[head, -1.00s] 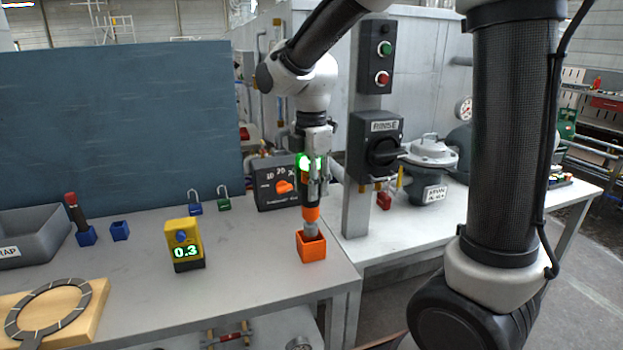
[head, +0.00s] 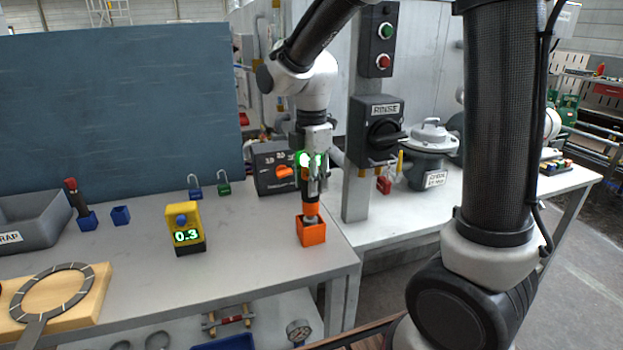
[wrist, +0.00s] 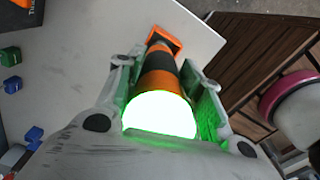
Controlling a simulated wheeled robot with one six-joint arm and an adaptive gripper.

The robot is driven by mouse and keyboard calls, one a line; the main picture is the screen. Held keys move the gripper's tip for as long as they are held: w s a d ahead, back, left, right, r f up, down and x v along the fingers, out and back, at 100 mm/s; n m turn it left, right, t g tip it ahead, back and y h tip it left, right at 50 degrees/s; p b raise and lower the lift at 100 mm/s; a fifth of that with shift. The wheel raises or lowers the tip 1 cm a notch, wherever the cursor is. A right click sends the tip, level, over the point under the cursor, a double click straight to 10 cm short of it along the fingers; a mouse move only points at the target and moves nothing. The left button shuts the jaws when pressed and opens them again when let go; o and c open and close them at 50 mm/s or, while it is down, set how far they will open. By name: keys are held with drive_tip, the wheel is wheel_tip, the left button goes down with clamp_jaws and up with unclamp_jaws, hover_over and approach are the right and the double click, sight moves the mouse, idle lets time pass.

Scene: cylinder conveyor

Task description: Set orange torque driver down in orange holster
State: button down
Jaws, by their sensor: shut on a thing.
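The orange torque driver (head: 312,209) is upright in my gripper (head: 312,180), with a green glow at its top. Its lower end is in the mouth of the orange holster (head: 312,234), a square open box near the front right corner of the bench. In the wrist view my gripper (wrist: 168,85) is shut around the driver's black and orange body (wrist: 160,72), and its bright end faces the camera. The orange holster (wrist: 176,40) shows beyond the driver. Whether the driver touches the bottom of the holster is hidden.
A yellow device reading 0.3 (head: 185,230) stands left of the holster. A black box with an orange knob (head: 275,168) is behind it. Small blue holders (head: 121,216), padlocks (head: 223,184) and a grey tray (head: 35,225) are further left. A RINSE switch post (head: 357,195) stands at the right.

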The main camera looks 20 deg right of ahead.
drive_tip(key=shift+f, duration=1.55)
drive_tip(key=c, duration=0.9)
unclamp_jaws()
drive_tip(key=shift+o, duration=0.2)
